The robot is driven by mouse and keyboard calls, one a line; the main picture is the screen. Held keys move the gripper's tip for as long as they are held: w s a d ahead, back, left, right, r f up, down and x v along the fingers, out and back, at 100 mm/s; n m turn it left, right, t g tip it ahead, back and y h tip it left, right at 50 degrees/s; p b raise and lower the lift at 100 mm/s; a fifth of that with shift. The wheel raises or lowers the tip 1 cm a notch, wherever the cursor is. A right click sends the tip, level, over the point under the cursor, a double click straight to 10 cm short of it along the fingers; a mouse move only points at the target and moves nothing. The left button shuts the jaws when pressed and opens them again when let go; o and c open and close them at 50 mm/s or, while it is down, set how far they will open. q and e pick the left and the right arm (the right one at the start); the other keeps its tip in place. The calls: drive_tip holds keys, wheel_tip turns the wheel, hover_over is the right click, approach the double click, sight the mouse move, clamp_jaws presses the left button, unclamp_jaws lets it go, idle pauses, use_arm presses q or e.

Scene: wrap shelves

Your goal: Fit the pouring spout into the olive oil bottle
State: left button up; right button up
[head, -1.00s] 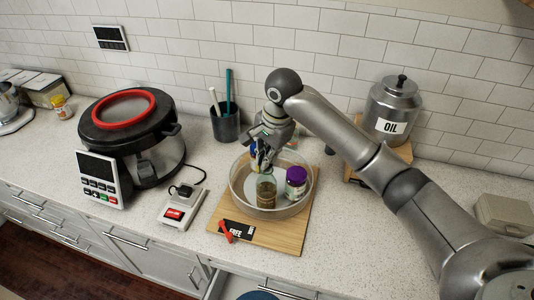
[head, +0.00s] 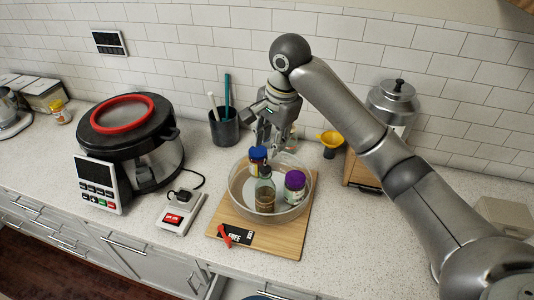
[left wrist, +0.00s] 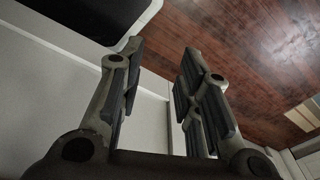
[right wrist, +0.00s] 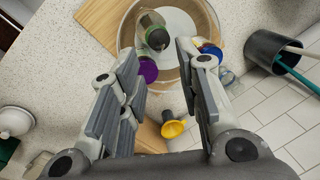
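The olive oil bottle, a clear glass bottle (head: 265,193) with amber content, stands in a round glass-sided bowl (head: 236,192). Its dark top shows beside the fingertips in the right wrist view (right wrist: 157,38); I cannot tell whether a spout sits in it. I cannot make out a separate pouring spout. My right gripper (head: 270,149) is open and empty, above and behind the bottle, apart from it; its spread fingers show in the right wrist view (right wrist: 161,48). My left gripper (left wrist: 160,60) is open and empty, low by the cabinet fronts and floor.
A purple-lidded jar (head: 295,184) and a blue-lidded jar (head: 257,158) crowd the bottle in the bowl. The bowl sits on a wooden board (head: 285,242). A yellow funnel-like piece (head: 331,138), utensil cup (head: 224,129) and oil canister (head: 390,105) stand behind.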

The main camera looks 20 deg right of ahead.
drive_tip(key=shift+s+d+r, duration=0.15)
drive_tip(key=shift+s+r, duration=0.05)
drive_tip(key=shift+r, duration=0.8)
drive_tip(key=shift+s+d+r, duration=0.1)
drive_tip(key=shift+s+r, duration=0.05)
drive_tip(key=shift+r, duration=0.8)
